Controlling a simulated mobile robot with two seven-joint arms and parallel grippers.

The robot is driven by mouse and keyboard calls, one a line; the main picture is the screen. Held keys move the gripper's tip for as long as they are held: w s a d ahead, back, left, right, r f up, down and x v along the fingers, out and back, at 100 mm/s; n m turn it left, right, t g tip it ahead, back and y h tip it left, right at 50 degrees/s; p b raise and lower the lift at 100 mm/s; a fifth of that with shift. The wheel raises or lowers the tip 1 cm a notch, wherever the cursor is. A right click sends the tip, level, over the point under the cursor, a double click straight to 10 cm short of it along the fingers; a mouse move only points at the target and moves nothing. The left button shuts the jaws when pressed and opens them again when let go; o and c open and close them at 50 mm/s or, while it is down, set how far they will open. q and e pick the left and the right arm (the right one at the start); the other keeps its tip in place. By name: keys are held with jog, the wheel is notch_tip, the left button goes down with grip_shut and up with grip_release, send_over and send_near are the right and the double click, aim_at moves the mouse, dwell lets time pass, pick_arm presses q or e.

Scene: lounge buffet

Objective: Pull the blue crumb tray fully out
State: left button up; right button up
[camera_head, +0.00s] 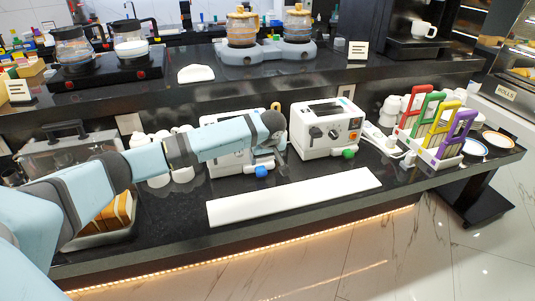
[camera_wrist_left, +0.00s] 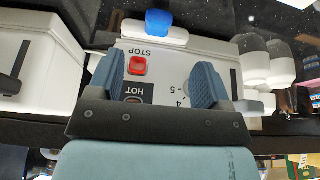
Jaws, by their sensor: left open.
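The blue handle (camera_head: 261,172) of the crumb tray sits low at the front of the left white toaster (camera_head: 225,160). In the left wrist view the blue handle (camera_wrist_left: 158,22) shows at the top, on a white tray front (camera_wrist_left: 155,35). How far the tray stands out I cannot tell. My left gripper (camera_head: 279,148) is in front of the toaster's right side, above the handle. Its two blue fingers (camera_wrist_left: 158,80) are apart, with the red STOP button (camera_wrist_left: 138,65) and dial numbers showing between them. Nothing is held. My arm hides much of the toaster. My right gripper is not in view.
A second toaster (camera_head: 325,128) with a green handle (camera_head: 348,153) stands close on the right. A long white board (camera_head: 295,196) lies along the counter's front. White cups (camera_head: 158,178) stand left of the left toaster. A rack of coloured-handled things (camera_head: 436,130) stands further right.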

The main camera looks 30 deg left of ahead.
aim_at(262, 172)
pick_arm(q)
jog(key=b+x, duration=0.1)
jog(key=x, duration=0.8)
jog(key=shift+f, duration=0.25)
jog(key=shift+w+a+f, duration=0.15)
jog(key=shift+w+f, duration=0.05)
jog(key=shift+f, duration=0.45)
jog(key=shift+c, duration=0.2)
jog(key=c, duration=1)
jog(key=shift+o, duration=1)
jog(key=c, duration=0.4)
jog(key=shift+c, duration=0.2)
